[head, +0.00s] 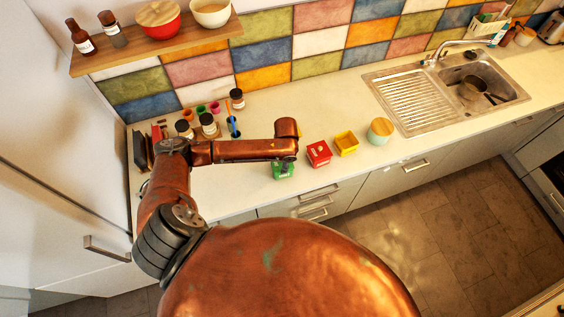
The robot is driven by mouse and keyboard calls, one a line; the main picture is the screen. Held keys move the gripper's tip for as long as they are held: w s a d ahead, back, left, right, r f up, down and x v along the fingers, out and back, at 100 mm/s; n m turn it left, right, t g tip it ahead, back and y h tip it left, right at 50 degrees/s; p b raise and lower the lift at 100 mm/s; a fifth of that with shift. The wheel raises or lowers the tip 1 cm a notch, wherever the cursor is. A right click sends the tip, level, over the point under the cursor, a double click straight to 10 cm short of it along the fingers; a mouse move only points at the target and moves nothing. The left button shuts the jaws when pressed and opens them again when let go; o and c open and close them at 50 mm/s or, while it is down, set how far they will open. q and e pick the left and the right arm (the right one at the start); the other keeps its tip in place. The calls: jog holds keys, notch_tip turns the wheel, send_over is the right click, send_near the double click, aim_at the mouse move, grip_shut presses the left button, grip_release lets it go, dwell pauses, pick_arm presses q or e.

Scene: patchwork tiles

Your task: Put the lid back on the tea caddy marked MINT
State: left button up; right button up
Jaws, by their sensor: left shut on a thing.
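A green caddy (283,172) stands near the counter's front edge, with a small pale mark on it. My left gripper (285,161) is just above or at its top, below the end of my copper arm. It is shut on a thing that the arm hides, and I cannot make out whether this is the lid. A red caddy (319,153) and a yellow caddy (346,143) stand in a row to the right. The lettering is too small to read, so I cannot tell which is marked MINT. My right gripper is not in view.
A round teal pot with a wooden top (380,130) stands right of the yellow caddy, then the sink (460,85). Several jars (209,125) and small cups crowd the counter behind my left arm. A wooden shelf (150,45) hangs above. Counter behind the caddies is clear.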

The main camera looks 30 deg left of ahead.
pick_arm(q)
jog(key=o, duration=1.6)
jog(key=shift+o, duration=0.2)
jog(key=o, duration=0.4)
jog(key=shift+o, duration=0.2)
jog(key=shift+r, duration=0.1)
